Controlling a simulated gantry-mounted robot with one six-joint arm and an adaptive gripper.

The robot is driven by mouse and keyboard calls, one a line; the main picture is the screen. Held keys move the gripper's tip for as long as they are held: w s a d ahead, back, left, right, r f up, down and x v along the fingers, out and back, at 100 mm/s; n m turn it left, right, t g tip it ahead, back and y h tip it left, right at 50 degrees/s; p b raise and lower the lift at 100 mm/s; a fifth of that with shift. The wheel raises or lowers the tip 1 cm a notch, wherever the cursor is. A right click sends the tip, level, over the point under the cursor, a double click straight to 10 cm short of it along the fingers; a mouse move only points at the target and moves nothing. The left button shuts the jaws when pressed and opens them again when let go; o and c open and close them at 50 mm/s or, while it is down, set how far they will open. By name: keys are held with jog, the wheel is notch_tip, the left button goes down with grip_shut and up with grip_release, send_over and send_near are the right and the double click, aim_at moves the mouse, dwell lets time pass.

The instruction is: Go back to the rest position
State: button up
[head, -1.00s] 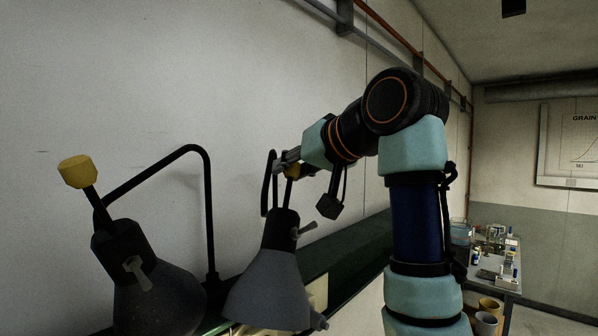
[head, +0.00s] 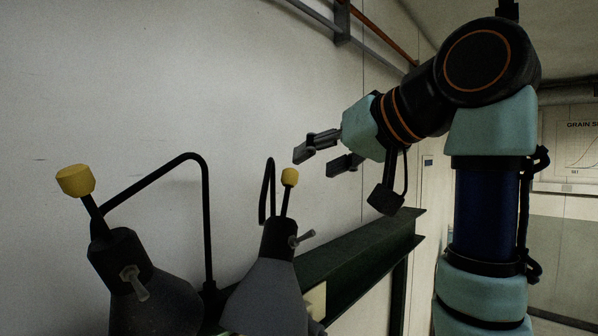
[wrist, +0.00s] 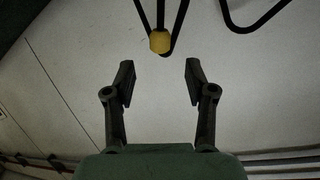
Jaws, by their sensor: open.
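My gripper (head: 318,158) is open and empty in the head view, raised in the air above and to the right of the second lamp. Its two fingers also show spread apart in the wrist view (wrist: 159,82), with nothing between them. The grey lamp with a yellow knob (head: 268,290) stands below and left of my gripper, apart from it. Its yellow knob (wrist: 160,42) shows beyond the fingertips in the wrist view. Another dark lamp with a yellow knob (head: 150,300) stands at the far left.
A dark green beam (head: 350,262) runs below my gripper beside the pale wall (head: 110,90). Bent black rods (head: 207,220) rise by the lamps. Pipes (head: 345,25) run high along the wall. The air around my gripper is clear.

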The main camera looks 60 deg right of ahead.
jog(key=v, duration=0.3)
dwell(0.6)
